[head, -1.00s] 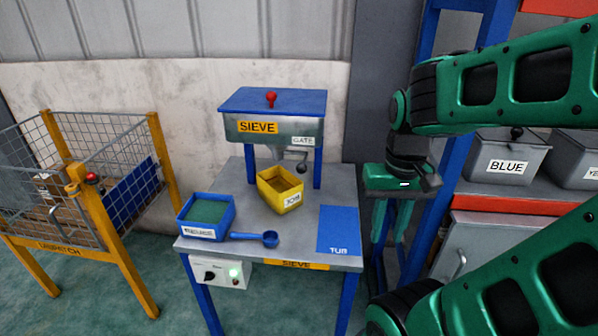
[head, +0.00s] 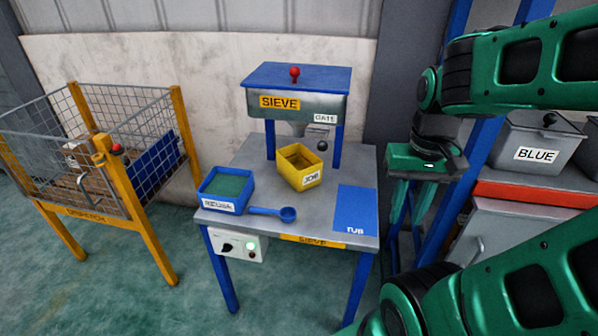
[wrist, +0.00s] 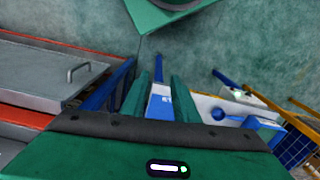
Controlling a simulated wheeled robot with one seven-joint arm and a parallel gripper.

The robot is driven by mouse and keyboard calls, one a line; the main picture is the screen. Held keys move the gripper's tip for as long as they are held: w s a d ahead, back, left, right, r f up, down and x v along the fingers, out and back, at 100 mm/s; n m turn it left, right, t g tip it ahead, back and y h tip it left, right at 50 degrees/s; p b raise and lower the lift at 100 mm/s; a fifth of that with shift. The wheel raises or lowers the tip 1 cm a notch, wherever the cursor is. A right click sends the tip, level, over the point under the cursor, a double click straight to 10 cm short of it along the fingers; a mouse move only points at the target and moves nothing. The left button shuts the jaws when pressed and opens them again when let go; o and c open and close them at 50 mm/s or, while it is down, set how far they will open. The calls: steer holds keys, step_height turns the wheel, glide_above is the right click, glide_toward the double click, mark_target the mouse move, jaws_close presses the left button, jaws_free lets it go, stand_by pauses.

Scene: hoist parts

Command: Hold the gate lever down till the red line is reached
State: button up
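The sieve (head: 300,105) is a grey hopper with a blue lid and a red knob, standing on blue legs on a grey table. Under its GATE label hangs the gate lever with a dark ball end (head: 322,145). A yellow tub (head: 301,180) stands tilted in the picture below the sieve outlet; its inside looks brownish, and I cannot make out a red line. My gripper (head: 408,210) is empty, to the right of the table and apart from the lever. In the wrist view its two green fingers (wrist: 160,97) stand apart, pointing towards the table.
A blue tray of green material (head: 228,186) and a blue scoop (head: 275,212) are on the table, with a blue TUB mat (head: 355,210) at its right. A yellow-framed mesh cage (head: 150,215) stands left. A BLUE-labelled bin (head: 540,150) stands on a red-edged cabinet right.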

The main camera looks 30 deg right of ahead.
steer(key=shift+c, duration=1.2)
steer(key=shift+s+d+r, duration=0.15)
steer(key=shift+d+r, duration=0.15)
steer(key=shift+r, duration=0.5)
jaws_close()
steer(key=w+d+r+h, duration=0.1)
steer(key=w+r+h, duration=0.1)
steer(key=w+r, duration=0.45)
steer(key=w+d+r+h, duration=0.1)
steer(key=w+r, duration=0.2)
steer(key=w, duration=0.7)
steer(key=w+a+r+t, duration=0.1)
steer(key=w+a+r, duration=0.2)
steer(key=w, duration=0.4)
steer(key=w+a+r+t, duration=0.1)
steer(key=w+a+r, duration=0.2)
steer(key=w+a, duration=0.2)
steer(key=w, duration=0.2)
steer(key=shift+w+h, duration=0.35)
steer(key=shift+h, duration=0.05)
